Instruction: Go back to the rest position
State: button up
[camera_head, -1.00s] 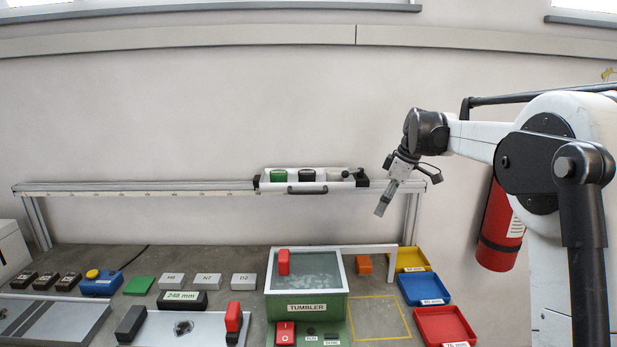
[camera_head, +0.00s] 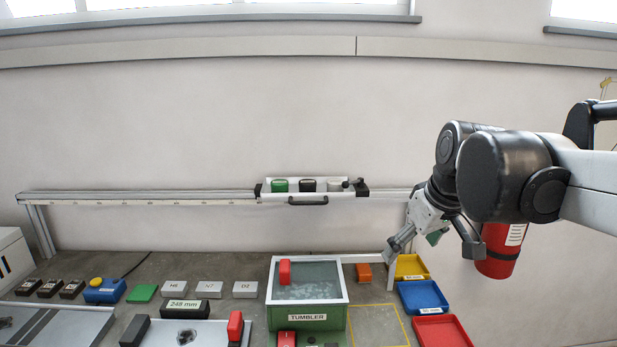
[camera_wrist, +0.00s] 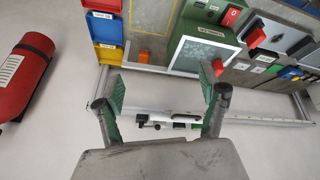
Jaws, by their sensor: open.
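My gripper (camera_head: 393,250) is in front of the right end of the bench in the head view, near the yellow bin and the rail's right post. In the wrist view my gripper (camera_wrist: 163,95) has its two fingers spread wide apart, with green inner pads and nothing between them. The arm comes in from the right edge of the head view.
The tumbler (camera_head: 347,322) stands mid-bench with a red block on it. Yellow (camera_head: 411,267), blue (camera_head: 424,296) and red (camera_head: 443,332) bins lie at the right. A fire extinguisher (camera_head: 499,252) hangs behind my arm. A rail (camera_head: 140,198) spans the back.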

jog(key=s+f+m+t+p, duration=0.1)
jog(key=s+f, duration=0.3)
jog(key=s, duration=0.4)
jog(key=s+f+m+t+h+p, duration=0.1)
jog(key=s+f+m, duration=0.2)
jog(key=s, duration=0.5)
jog(key=shift+s+d+f+m, duration=0.15)
jog(key=shift+s+f+m, duration=0.2)
jog(key=shift+s+m, duration=0.05)
jog(key=shift+o, duration=0.5)
